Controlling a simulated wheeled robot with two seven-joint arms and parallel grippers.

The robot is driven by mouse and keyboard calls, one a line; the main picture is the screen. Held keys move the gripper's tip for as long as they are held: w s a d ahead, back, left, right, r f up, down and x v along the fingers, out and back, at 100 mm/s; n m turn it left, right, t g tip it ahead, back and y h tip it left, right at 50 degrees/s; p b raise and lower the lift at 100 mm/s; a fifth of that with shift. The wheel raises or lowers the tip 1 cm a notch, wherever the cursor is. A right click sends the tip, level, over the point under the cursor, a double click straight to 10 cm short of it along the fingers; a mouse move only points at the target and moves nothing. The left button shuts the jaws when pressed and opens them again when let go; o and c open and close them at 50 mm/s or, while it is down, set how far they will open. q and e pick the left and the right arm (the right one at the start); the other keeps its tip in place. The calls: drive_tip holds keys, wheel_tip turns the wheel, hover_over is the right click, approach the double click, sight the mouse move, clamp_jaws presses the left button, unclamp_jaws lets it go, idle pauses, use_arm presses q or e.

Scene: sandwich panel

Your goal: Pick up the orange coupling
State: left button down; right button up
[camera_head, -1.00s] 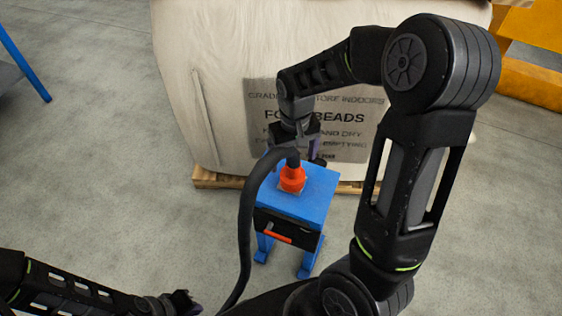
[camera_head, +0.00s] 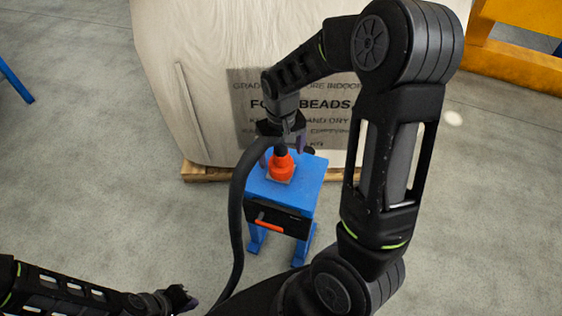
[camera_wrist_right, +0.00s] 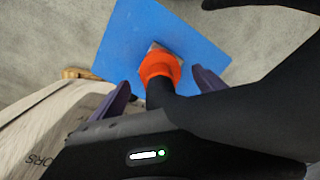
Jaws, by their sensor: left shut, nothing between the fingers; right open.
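The orange coupling (camera_head: 282,166) stands on a light square plate on top of the blue stand (camera_head: 312,174). A thick black hose (camera_head: 237,205) runs up from the lower edge and bends into its top. In the right wrist view the coupling (camera_wrist_right: 160,66) shows between the two fingers, with the hose in front of it. My right gripper (camera_head: 281,150) is open, pointing down above the coupling; it also shows in the right wrist view (camera_wrist_right: 160,92). I cannot tell whether a finger touches the hose. My left gripper (camera_head: 188,300) is shut and empty at the lower left, well away from the stand.
A large pale bulk bag (camera_head: 200,60) with printed text stands on a wooden pallet (camera_head: 205,173) right behind the stand. An orange handle (camera_head: 268,226) sticks out of the stand's front. A yellow frame (camera_head: 515,65) stands at the upper right.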

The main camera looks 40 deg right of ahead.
sight(281, 163)
wheel_tip(281, 163, down, 5)
drive_tip(key=shift+r+b, duration=0.1)
drive_tip(key=shift+b, duration=0.2)
drive_tip(key=shift+c, duration=0.2)
drive_tip(key=c, duration=1.6)
drive_tip(key=shift+o, duration=0.2)
wheel_tip(281, 163, up, 10)
drive_tip(key=shift+r+p, duration=0.1)
drive_tip(key=shift+p, duration=0.7)
